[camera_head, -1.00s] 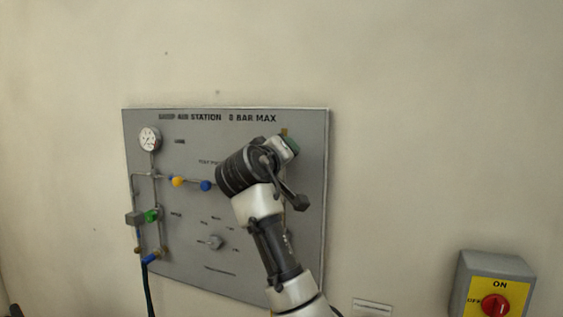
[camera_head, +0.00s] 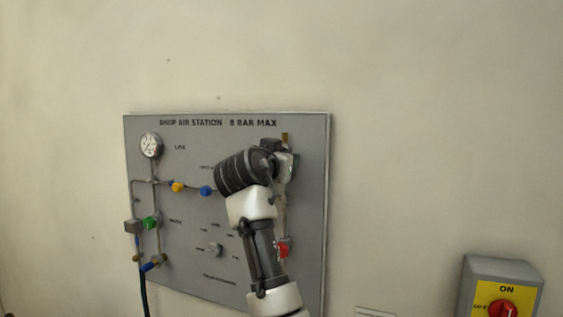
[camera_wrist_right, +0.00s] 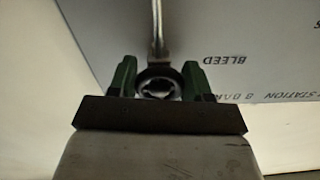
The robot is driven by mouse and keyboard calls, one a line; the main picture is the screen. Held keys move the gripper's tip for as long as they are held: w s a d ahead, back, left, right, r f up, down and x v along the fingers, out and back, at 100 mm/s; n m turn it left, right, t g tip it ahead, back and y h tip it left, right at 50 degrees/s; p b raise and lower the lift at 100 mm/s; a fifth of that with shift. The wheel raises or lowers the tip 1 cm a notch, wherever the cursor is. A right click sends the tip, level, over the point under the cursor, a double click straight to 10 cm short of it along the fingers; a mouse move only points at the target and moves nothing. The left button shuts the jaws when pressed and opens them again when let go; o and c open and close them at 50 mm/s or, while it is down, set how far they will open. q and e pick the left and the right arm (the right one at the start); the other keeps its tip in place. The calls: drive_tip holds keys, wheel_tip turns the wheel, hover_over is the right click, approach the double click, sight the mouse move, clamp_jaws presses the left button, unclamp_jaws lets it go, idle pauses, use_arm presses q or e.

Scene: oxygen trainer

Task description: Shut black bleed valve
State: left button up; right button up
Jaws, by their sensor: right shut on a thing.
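The grey panel (camera_head: 190,270), headed "SHOP AIR STATION 8 BAR MAX", is on the wall. In the right wrist view, the black bleed valve (camera_wrist_right: 159,82) shows as a dark round knob with a grey centre, at the end of a metal pipe (camera_wrist_right: 157,30). The word BLEED is printed on the panel nearby. My right gripper (camera_wrist_right: 158,76) has its green fingers on both sides of the knob, shut on it. In the head view my right wrist hides the valve, and the gripper (camera_head: 293,162) barely shows at the panel's upper right. My left gripper is out of view.
A gauge (camera_head: 151,145), a yellow knob (camera_head: 177,187), a blue knob (camera_head: 206,190) and a green knob (camera_head: 151,222) are on the panel's left. A red handle (camera_head: 284,249) is below my wrist. A yellow switch box (camera_head: 500,285) is at lower right.

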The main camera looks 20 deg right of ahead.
drive_tip(key=shift+w+f+m, duration=0.1)
drive_tip(key=shift+f+m, duration=0.2)
drive_tip(key=shift+m, duration=0.4)
drive_tip(key=o, duration=0.9)
drive_tip(key=shift+a, duration=0.1)
drive_tip(key=shift+c, duration=0.2)
drive_tip(key=shift+o, duration=0.3)
drive_tip(key=shift+r, duration=0.15)
drive_tip(key=shift+r, duration=0.1)
